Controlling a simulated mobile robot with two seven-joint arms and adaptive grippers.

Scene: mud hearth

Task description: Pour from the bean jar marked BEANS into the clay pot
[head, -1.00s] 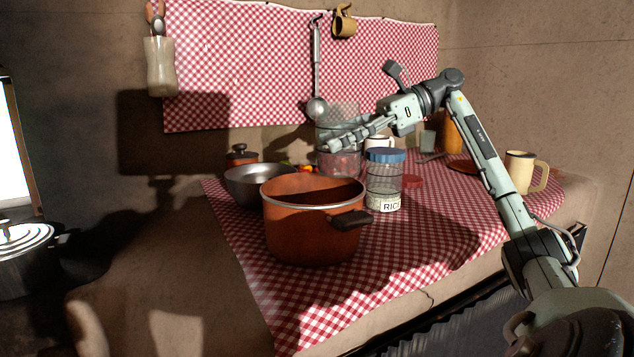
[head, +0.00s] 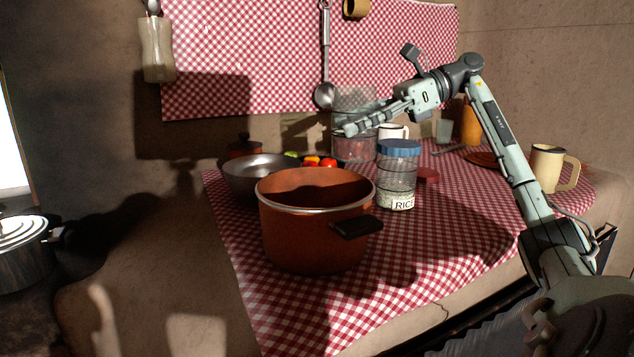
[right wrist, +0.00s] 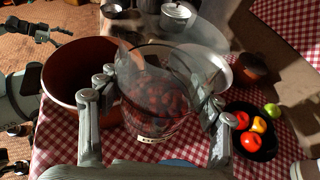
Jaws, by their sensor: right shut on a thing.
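My right gripper (head: 345,130) is shut around the clear bean jar (head: 354,148), behind the clay pot and left of the rice jar. In the right wrist view the fingers (right wrist: 152,100) flank the jar (right wrist: 155,100), which holds dark red beans. Its label is only partly readable. The jar looks roughly upright; its exact height above the cloth is hard to tell. The reddish-brown clay pot (head: 312,235) stands open at the front of the counter, its dark handle toward the right. What seems to be my left gripper (right wrist: 42,32) shows small in the wrist view.
A jar marked RICE (head: 397,180) with a blue lid stands right of the pot. A metal bowl (head: 255,178) is behind-left of the pot, near a dish of tomatoes (head: 318,162). The front-right cloth is clear.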

